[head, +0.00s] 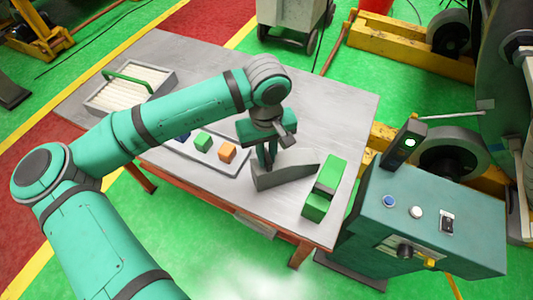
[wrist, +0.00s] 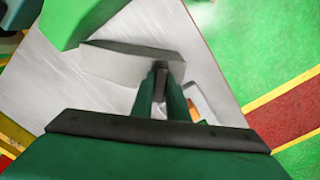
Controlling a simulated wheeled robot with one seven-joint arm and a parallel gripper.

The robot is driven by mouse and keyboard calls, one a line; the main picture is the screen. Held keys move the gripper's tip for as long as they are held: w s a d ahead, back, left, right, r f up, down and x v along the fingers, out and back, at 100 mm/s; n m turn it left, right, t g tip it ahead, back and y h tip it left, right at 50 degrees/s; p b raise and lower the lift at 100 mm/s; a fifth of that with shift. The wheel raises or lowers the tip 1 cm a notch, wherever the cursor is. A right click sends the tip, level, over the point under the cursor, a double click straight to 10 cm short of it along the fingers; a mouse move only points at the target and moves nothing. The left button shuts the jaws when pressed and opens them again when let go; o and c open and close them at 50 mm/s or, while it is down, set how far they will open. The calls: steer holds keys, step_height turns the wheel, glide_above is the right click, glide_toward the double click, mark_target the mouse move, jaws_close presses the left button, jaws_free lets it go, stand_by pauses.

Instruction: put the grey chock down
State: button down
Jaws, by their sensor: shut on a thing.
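The grey chock (head: 285,175) is a wedge at the right part of the grey table (head: 335,100) in the head view. My gripper (head: 269,165) points down at the chock's left end and is shut on it. In the wrist view the chock (wrist: 125,62) reaches to the left from between my gripper's fingers (wrist: 163,80). The fingers hide part of its held end. The chock looks close to the table top; I cannot tell whether it touches it.
A green block with a dark band (head: 325,188) lies just right of the chock. A tray (head: 232,168) with a green cube (head: 203,141) and an orange cube (head: 227,152) is to the left. A crate (head: 128,92) stands at the far left. A control box (head: 435,215) is beyond the right edge.

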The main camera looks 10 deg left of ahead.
steer(key=c, duration=1.7)
jaws_free()
step_height(320, 180, up, 12)
steer(key=shift+r, duration=0.1)
steer(key=shift+w, duration=0.1)
